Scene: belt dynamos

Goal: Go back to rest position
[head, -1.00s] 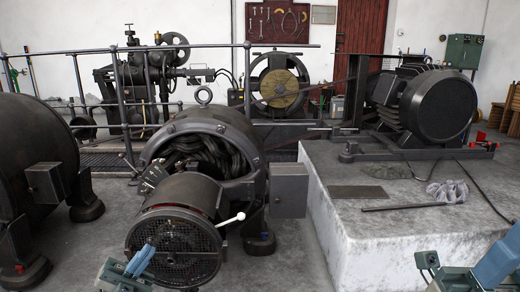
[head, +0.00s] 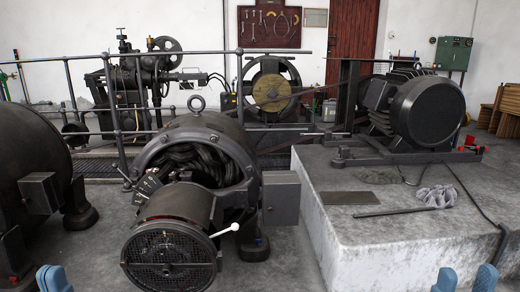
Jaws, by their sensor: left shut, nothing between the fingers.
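My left gripper (head: 52,278) shows only as blue fingertips at the bottom left edge of the head view, close together with nothing between them. It is in front of the large dark machine at the left and apart from the dynamo. My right gripper (head: 466,279) shows as two blue fingertips at the bottom right edge, spread apart and empty, in front of the concrete plinth. The rest of both grippers and the arms is below the picture.
The dynamo (head: 205,165) with its round front grille (head: 168,262) stands in the middle, a white-knobbed lever (head: 226,229) at its side. A motor (head: 425,110), a flat plate (head: 350,198), a rod (head: 395,211) and a grey rag (head: 437,196) are on the plinth (head: 370,240). Railings (head: 190,56) run behind.

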